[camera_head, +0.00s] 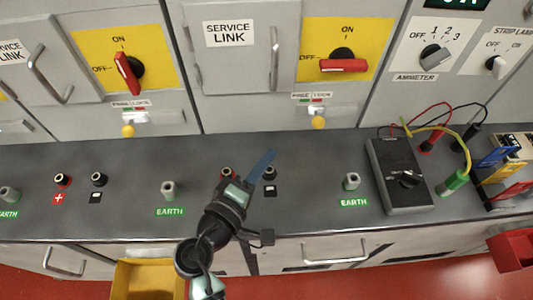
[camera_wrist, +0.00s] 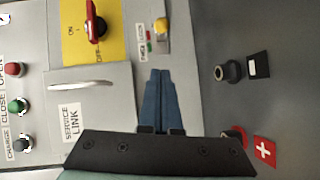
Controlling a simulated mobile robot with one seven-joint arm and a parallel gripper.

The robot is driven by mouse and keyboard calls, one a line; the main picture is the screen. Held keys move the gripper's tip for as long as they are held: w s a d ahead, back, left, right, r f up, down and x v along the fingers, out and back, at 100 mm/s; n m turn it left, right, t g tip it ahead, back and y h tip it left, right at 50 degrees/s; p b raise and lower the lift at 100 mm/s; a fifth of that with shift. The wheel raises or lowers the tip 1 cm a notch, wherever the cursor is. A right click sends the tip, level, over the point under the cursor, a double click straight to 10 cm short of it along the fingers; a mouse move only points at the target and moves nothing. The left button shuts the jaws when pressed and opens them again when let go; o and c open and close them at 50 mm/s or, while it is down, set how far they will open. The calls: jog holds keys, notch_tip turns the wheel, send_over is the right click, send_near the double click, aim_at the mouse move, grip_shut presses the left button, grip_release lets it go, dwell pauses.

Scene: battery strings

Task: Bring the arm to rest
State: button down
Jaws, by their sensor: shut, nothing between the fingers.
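My arm reaches up from the bottom middle of the head view. My gripper (camera_head: 268,158) is over the grey bench top, between the red and black terminals, with its blue fingers pointing up and to the right. In the wrist view the fingers of my gripper (camera_wrist: 160,76) lie side by side, shut with nothing between them. The red terminal (camera_head: 227,173) is partly hidden by my arm, and the black terminal (camera_head: 269,173) is just below the fingertips in the picture. I cannot tell the height above the bench exactly.
A multimeter (camera_head: 399,172) with leads lies at the right of the bench (camera_head: 310,205). Earth posts (camera_head: 351,181) and (camera_head: 168,189) flank my arm. Cabinets with red switch handles (camera_head: 344,65) stand behind. A yellow bin (camera_head: 148,280) and a red box (camera_head: 513,249) are in front.

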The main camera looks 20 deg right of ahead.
jog(key=w+a+r+m+t+y, duration=0.2)
jog(key=w+r, duration=0.1)
jog(key=r, duration=0.6)
jog(key=w+a+r+m+t+y, duration=0.1)
jog(key=w+r+m+t, duration=0.1)
jog(key=r, duration=0.6)
jog(key=w+a+r+m+t+y, duration=0.2)
jog(key=w+r+t, duration=0.1)
jog(key=r, duration=0.6)
jog(key=s+a+r+t+y, duration=0.2)
jog(key=s+r+t, duration=0.1)
jog(key=r, duration=0.6)
jog(key=s+a+r+t+y, duration=0.2)
jog(key=s+r, duration=0.4)
jog(key=r, duration=0.3)
jog(key=s+a+r+t+y, duration=0.2)
jog(key=s+r+t+y, duration=0.1)
jog(key=r, duration=0.6)
jog(key=shift+s+r+m+t+p, duration=0.35)
jog(key=shift+s+t+p, duration=0.1)
jog(key=shift+s+t, duration=0.35)
jog(key=shift+w+a+f, duration=0.1)
jog(key=shift+f, duration=0.05)
